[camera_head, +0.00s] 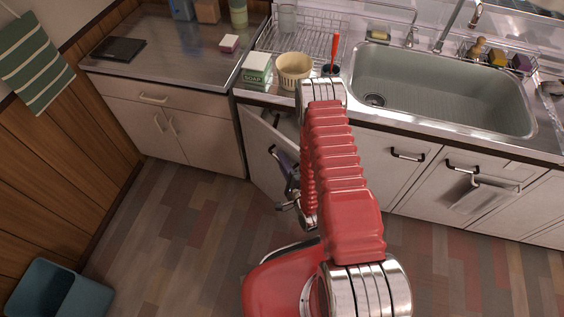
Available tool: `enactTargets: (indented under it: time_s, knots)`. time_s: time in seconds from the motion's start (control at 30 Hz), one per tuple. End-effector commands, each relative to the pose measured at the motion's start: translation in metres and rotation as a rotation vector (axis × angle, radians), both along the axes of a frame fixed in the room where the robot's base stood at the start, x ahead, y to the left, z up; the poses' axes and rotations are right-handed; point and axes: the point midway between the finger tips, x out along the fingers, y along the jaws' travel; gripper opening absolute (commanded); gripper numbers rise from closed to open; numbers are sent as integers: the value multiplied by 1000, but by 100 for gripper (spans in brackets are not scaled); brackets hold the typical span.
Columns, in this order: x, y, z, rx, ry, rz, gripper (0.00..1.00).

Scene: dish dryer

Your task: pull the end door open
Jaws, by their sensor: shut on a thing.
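The end door (262,150) is the pale panel at the left end of the sink cabinet. It stands partly open, angled out from the cabinet front, with a dark gap showing above its top edge. My gripper (284,164) is at the door's free right side, low in front of the sink cabinet, partly behind my red arm. It is shut on the end door's handle, as far as the view allows; the handle itself and the fingertips are mostly hidden.
The drawer cabinet (168,124) stands left of the door. A sink (440,90), dish rack (305,35), cream pot (293,70) and soap box (256,68) are on the counter above. A blue bin (60,285) stands at lower left. The floor (190,225) before the door is clear.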

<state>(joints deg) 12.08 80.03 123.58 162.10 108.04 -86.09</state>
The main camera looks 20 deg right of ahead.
Motion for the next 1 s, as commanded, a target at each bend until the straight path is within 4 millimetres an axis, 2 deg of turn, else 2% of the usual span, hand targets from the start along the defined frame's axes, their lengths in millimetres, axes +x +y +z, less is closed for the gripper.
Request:
enactTargets:
  time_s: [0.43, 0.47, 0.7, 1.0]
  knots:
    - [-1, 10, -5, 0, 13, 12, 0]
    - [-1, 10, -4, 1, 14, 13, 11]
    - [0, 12, -3, 0, 8, 17, 28]
    - [1, 12, -1, 0, 4, 18, 29]
